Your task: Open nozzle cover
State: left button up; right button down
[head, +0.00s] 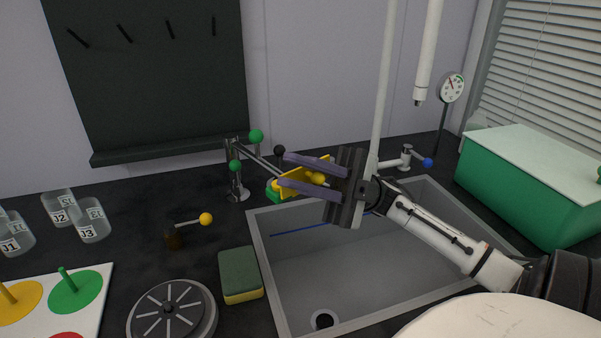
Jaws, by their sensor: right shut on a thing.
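My right gripper (284,170) comes in from the right, over the sink. Its two purple fingers are closed around a yellow part (303,176) at the end of the faucet's metal spout (262,160); this looks like the nozzle cover. A yellow ball (316,178) shows between the fingers near the palm. A small green piece (275,191) sits just below the lower finger. The fingers hide part of the yellow part, so I cannot tell how far open it is. My left gripper is not in view.
The faucet has green knobs (256,136) and a black knob (279,150). The grey sink (258,244) lies below, with a sponge (240,272) beside it. Labelled jars (91,224) stand left. A green box (521,195) with a pale lid stands right. A blue-tipped valve (407,158) is behind the gripper.

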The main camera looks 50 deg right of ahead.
jog(key=c, duration=1.7)
grip_release()
jog(key=shift+o, duration=0.2)
jog(key=b+v, duration=0.1)
jog(key=v, duration=0.6)
jog(key=shift+d+b, duration=0.25)
jog(key=shift+b, duration=0.15)
jog(key=shift+f, duration=0.15)
